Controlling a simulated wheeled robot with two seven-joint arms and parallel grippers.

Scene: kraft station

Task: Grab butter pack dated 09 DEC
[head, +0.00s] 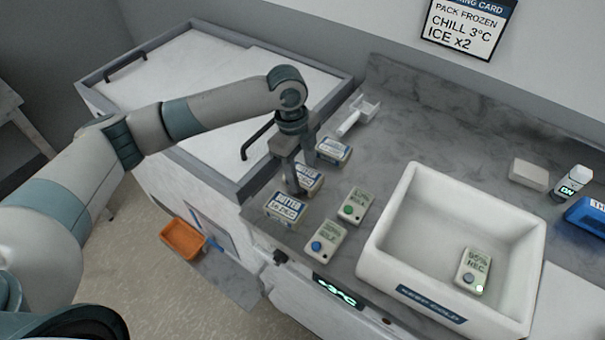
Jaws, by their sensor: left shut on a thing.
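Three butter packs with blue-and-white labels stand in a row at the counter's left edge: a front pack (285,207), a middle pack (310,181) and a back pack (333,151). The front label seems to read "16 DEC"; the dates on the other two are too small or covered to read. My left gripper (302,178) points down from above and is shut on the middle pack, partly hiding it. The pack appears to be at counter level; I cannot tell whether it is lifted. My right gripper is not in view.
Two small devices, one with a blue button (325,242) and one with a green button (354,206), lie beside the packs. A white foam box (451,303) holds a logger (473,271). A white scoop (358,114) lies behind. A white chest freezer (215,70) stands left.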

